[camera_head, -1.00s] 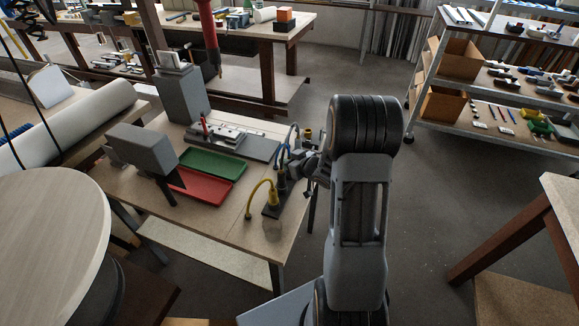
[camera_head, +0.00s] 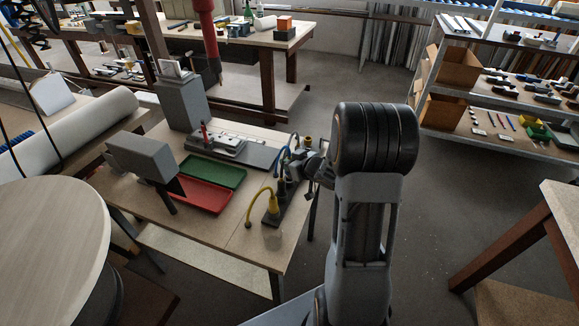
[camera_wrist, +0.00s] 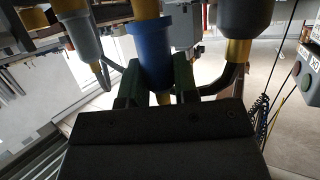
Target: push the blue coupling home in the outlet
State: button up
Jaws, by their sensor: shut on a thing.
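The blue coupling (camera_wrist: 151,48) stands between the two green fingers of my gripper (camera_wrist: 157,84), which is shut on it. In the wrist view, a brass-coloured part (camera_wrist: 145,9) meets the coupling at the top of the picture. Another bit of brass shows below it between the fingers. I cannot tell how far the coupling is seated. In the head view my gripper (camera_head: 297,167) is at the row of outlets on a dark base (camera_head: 274,215) at the table's right edge. The coupling is not clear there; a blue hose (camera_head: 283,152) arcs beside the gripper.
Grey bodies with brass ends flank the blue coupling closely (camera_wrist: 247,18). Green (camera_head: 214,171) and red (camera_head: 203,195) trays lie left.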

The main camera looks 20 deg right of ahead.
jog(key=s+a+r+b, duration=0.1)
jog(key=s+r+b, duration=0.1)
jog(key=s+r, duration=0.2)
jog(key=s+a+r+b, duration=0.2)
jog(key=s+r, duration=0.2)
jog(key=s, duration=0.4)
jog(key=shift+s+a+r+b, duration=0.25)
jog(key=shift+s+r+b, duration=0.05)
jog(key=shift+s+r, duration=0.1)
